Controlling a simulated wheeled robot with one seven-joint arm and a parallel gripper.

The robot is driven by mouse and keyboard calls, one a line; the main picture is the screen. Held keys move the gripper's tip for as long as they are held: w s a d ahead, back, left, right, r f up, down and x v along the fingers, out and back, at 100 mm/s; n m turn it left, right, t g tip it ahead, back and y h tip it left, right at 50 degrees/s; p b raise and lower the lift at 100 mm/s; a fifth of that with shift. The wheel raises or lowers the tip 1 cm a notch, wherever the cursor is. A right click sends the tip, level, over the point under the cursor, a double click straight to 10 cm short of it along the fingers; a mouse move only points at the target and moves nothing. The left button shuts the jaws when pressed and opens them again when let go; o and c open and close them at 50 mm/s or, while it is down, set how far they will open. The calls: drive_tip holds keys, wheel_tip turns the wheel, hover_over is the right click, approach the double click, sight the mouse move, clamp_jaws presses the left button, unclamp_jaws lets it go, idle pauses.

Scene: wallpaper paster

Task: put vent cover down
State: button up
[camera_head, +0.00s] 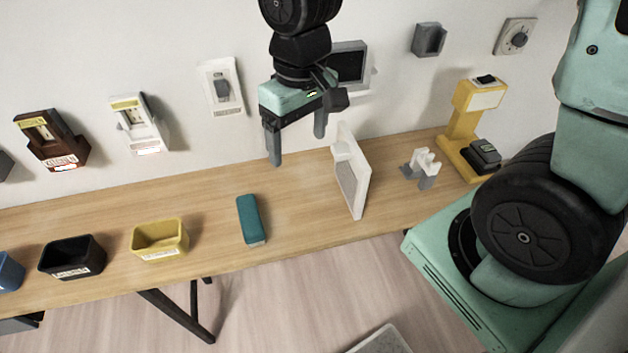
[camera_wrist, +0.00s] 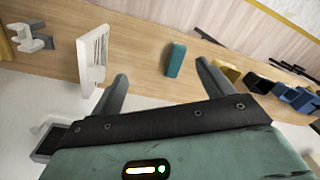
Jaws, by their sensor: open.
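My gripper (camera_head: 297,146) is open and empty, above the back of the table and to the left of the vent cover. Its two fingers (camera_wrist: 160,90) are spread apart in the wrist view, with nothing between them. The gripper looks apart from the vent cover.
A teal block (camera_head: 250,219) lies on the table (camera_head: 295,213). A yellow bin (camera_head: 160,239) and black bin (camera_head: 73,257) stand at left. A grey-white holder (camera_head: 423,168) and yellow stand (camera_head: 465,130) are at right. Wall fixtures, including a white switch (camera_head: 222,87), line the wall.

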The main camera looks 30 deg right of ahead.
drive_tip(key=s+a+r+n, duration=0.1)
drive_tip(key=s+a+n, duration=0.1)
drive_tip(key=s, duration=0.4)
drive_tip(key=s+a+r+n, duration=0.1)
drive_tip(key=s+a+n, duration=0.1)
drive_tip(key=s, duration=0.5)
drive_tip(key=shift+s+a+r+n, duration=0.25)
drive_tip(key=shift+a+n, duration=0.15)
drive_tip(key=shift+a, duration=0.5)
wheel_tip(320, 180, down, 7)
drive_tip(key=b, duration=0.6)
drive_tip(key=shift+b, duration=0.4)
drive_tip(key=shift+r, duration=0.1)
